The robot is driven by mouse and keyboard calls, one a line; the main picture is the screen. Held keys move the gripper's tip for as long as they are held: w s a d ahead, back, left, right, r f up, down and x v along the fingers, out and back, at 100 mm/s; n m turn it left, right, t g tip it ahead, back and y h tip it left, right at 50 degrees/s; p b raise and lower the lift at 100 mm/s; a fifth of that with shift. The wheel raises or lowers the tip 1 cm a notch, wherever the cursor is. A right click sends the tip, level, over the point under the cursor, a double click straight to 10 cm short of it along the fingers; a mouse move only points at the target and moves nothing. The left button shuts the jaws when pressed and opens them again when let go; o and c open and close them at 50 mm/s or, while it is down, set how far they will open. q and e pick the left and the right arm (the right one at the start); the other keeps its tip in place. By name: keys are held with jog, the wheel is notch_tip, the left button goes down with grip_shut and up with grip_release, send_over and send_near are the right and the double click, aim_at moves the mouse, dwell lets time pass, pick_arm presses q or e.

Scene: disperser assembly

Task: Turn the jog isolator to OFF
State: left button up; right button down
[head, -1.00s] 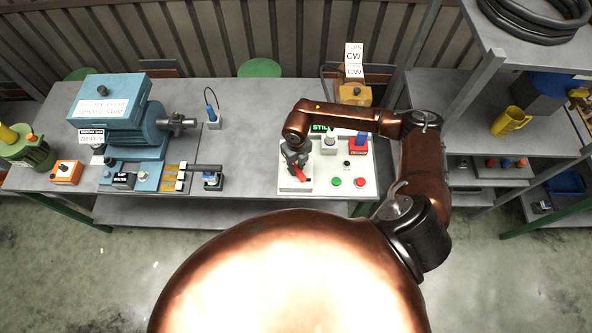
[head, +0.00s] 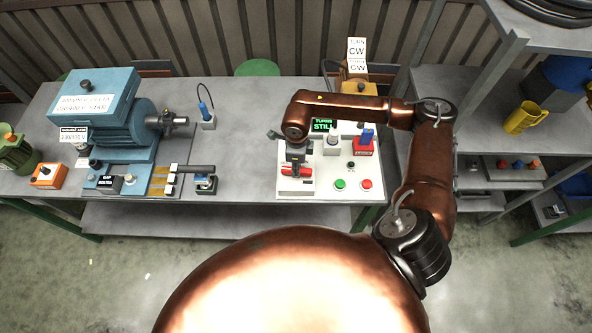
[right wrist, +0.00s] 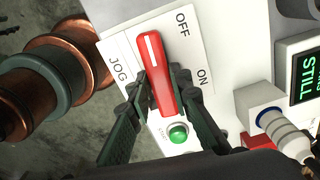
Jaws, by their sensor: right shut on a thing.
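The jog isolator's red handle (right wrist: 152,65) sits on a white plate (right wrist: 203,45) marked JOG, OFF and ON in the right wrist view. Its white-lined end points up in that picture, with OFF to the right of that end and ON lower right. In the head view the red handle (head: 297,171) lies roughly crosswise on the white panel. My right gripper (right wrist: 163,98) has its dark fingers on both sides of the handle's lower half, shut on it. My left gripper is not in view.
A display (head: 323,125) reads TURNS STILL. Green (head: 340,184) and red (head: 365,184) buttons and a red block with a blue top (head: 366,140) are close on the panel's right. A blue motor unit (head: 125,130) stands left; bare tabletop (head: 240,150) lies between.

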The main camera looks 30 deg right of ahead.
jog(key=shift+n+b, duration=0.45)
jog(key=shift+n, duration=0.15)
jog(key=c, duration=1.8)
grip_release()
jog(key=shift+o, duration=0.2)
notch_tip(320, 180, up, 12)
